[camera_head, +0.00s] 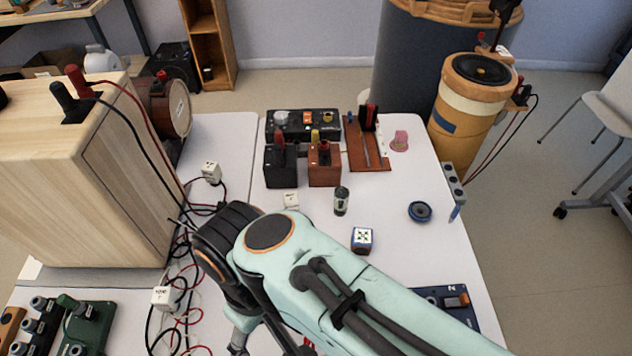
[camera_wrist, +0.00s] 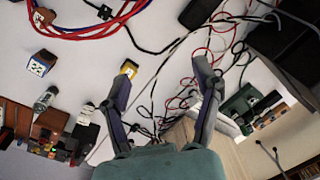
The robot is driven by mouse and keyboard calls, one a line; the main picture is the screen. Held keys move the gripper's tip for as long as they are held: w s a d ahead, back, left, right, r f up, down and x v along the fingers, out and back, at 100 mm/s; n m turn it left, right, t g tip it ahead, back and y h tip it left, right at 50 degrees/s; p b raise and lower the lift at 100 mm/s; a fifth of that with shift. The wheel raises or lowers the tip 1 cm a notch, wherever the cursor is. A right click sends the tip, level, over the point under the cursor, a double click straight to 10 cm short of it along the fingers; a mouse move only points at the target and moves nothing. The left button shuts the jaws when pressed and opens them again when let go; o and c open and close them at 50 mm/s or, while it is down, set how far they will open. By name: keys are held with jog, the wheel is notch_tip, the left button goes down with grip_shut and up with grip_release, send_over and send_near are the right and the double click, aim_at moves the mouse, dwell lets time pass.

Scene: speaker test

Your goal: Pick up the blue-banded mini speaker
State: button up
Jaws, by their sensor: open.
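What seems to be the same cube (camera_wrist: 42,63) shows at the left of the wrist view, with a pale face and brownish sides. My gripper (camera_wrist: 162,72) is open and empty, its fingers spread wide. The cube is well to the left of the fingers there, not between them. A small yellow-topped block (camera_wrist: 128,68) lies by the left fingertip. In the head view my arm hides most of the gripper.
A grey cylinder (camera_head: 341,201) and a round blue-rimmed driver (camera_head: 420,211) stand near the cube. A large wooden cabinet (camera_head: 80,170) and tangled cables (camera_head: 185,290) are at the left. Black (camera_head: 281,166) and brown (camera_head: 324,165) boxes stand behind. Table between cube and driver is clear.

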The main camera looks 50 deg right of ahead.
dwell(0.3)
jog(key=shift+o, duration=1.3)
